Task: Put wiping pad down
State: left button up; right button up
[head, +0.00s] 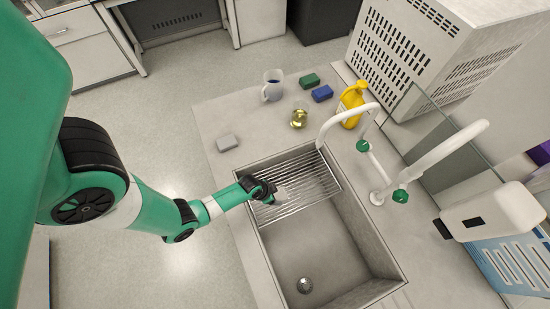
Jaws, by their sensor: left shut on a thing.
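My left gripper (268,188) reaches in from the left over the ribbed drain rack of the sink. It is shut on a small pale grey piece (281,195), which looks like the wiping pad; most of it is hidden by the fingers. I cannot tell whether the piece touches the rack. Another flat grey pad (228,142) lies on the counter left of the sink. A green block (309,80) and a blue block (322,93) lie on the counter behind the sink. My right gripper is out of view.
The sink basin (315,250) is empty, with the drain rack (318,175) at its far end. A pitcher (272,85), a yellowish glass vessel (299,118) and a yellow bottle (353,104) stand behind it. White taps (380,190) rise at right. The counter's left strip is mostly clear.

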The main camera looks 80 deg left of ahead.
pick_arm(q)
jog(key=o, duration=1.2)
jog(key=shift+f, duration=0.15)
jog(key=shift+o, duration=0.2)
jog(key=shift+r, duration=0.25)
jog(key=p+v, duration=0.7)
jog(key=v, duration=0.4)
jog(key=shift+s+r, duration=0.15)
jog(key=shift+r, duration=0.25)
jog(key=shift+d, duration=0.1)
